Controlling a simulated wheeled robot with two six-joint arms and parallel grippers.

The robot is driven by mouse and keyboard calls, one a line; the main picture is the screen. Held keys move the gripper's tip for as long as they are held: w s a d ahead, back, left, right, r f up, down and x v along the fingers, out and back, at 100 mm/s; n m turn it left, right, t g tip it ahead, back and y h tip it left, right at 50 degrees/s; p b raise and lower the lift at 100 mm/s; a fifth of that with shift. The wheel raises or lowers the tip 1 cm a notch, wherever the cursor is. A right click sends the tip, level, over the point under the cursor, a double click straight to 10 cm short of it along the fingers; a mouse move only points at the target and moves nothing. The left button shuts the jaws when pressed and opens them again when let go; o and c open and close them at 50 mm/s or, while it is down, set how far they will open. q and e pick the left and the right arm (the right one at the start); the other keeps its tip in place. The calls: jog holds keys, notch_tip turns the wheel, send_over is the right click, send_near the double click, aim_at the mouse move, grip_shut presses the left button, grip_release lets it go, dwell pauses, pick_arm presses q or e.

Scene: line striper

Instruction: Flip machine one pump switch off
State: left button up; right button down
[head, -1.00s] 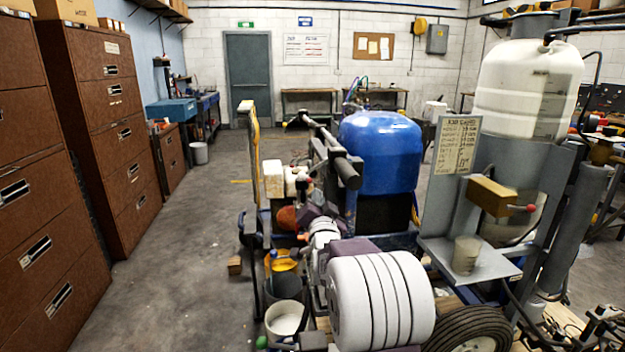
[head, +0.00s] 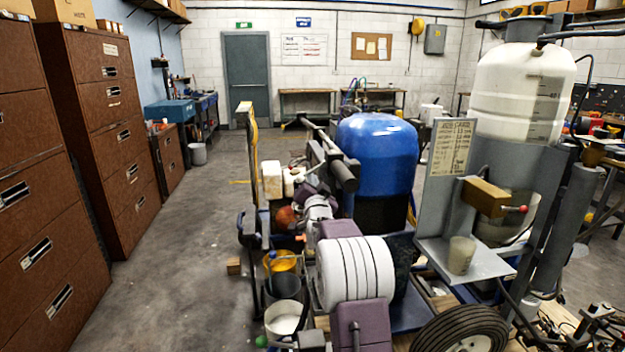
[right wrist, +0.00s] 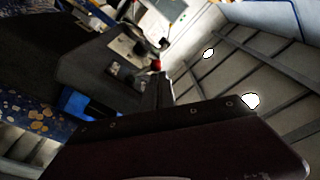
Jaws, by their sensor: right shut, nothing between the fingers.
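The striping machine, with a blue tank (head: 376,155), stands in the middle of the head view. My right arm reaches forward across its near side. My right gripper (head: 298,170) is small and dark there, beside the machine's dark bars. In the right wrist view, the closed fingers (right wrist: 161,92) hold nothing and point at a dark box with small pale plates and switch-like parts (right wrist: 122,55). A small red tip (right wrist: 156,65) shows just beyond the fingers; I cannot tell whether they touch it. Which part is the pump switch is unclear. My left gripper is out of view.
A white tank (head: 522,90) and a brown box (head: 485,196) with a red-tipped lever stand at right, above a grey shelf holding a cup (head: 461,255). Buckets (head: 284,317) stand at the machine's near left.

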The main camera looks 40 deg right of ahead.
jog(key=shift+w+d, duration=0.15)
jog(key=shift+w, duration=0.05)
dwell(0.3)
jog(key=shift+n+b, duration=0.35)
jog(key=shift+n, duration=0.05)
jog(key=shift+f, duration=0.15)
jog(key=n+b, duration=0.1)
jog(key=n, duration=0.1)
jog(key=a+f+n+b, duration=0.1)
jog(key=n+b, duration=0.1)
jog(key=n, duration=0.1)
jog(key=f+n+t+y+b, duration=0.1)
jog(key=n+b, duration=0.1)
jog(key=shift+w+a+n, duration=0.2)
jog(key=shift+w+n, duration=0.15)
jog(key=shift+n, duration=0.05)
